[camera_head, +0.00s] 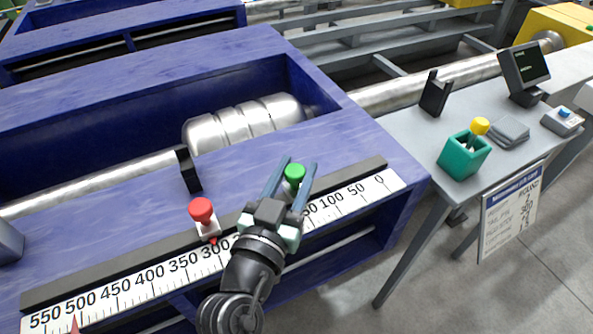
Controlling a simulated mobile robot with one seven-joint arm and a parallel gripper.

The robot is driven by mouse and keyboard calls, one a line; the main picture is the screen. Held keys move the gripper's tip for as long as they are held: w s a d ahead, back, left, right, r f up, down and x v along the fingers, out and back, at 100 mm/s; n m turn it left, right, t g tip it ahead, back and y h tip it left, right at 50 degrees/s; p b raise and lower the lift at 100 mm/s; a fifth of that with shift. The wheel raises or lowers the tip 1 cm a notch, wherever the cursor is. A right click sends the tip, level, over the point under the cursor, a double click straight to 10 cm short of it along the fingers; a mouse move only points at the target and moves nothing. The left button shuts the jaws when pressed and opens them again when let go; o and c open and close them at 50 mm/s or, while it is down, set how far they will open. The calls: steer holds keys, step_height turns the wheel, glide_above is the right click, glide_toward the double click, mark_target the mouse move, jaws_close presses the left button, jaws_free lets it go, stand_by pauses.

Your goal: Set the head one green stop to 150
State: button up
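The green stop's round green knob (295,172) stands at the rail above the number scale (165,273), right of the red stop. My gripper (297,166) reaches over the scale from the front. Its two blue-grey fingers are spread, one on each side of the green knob. I see no clear grip on it, and contact cannot be told. The gripper body hides the green stop's base, its pointer and the scale around 250 and 200. The 150 mark is partly covered.
A red-knobbed stop (203,213) on the same rail points near 300. A black upright plate (188,169) stands behind it. A metal cylinder (245,122) lies in the blue trough. Right, a grey side table holds a green box (464,156) and a small screen (524,68).

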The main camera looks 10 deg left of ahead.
steer(key=o, duration=0.4)
steer(key=shift+s+a, duration=0.2)
steer(key=shift+a, duration=0.1)
steer(key=shift+o, duration=0.2)
steer(key=shift+d, duration=0.1)
steer(key=s+a+b, duration=0.2)
steer(key=s, duration=1)
steer(key=shift+s, duration=0.35)
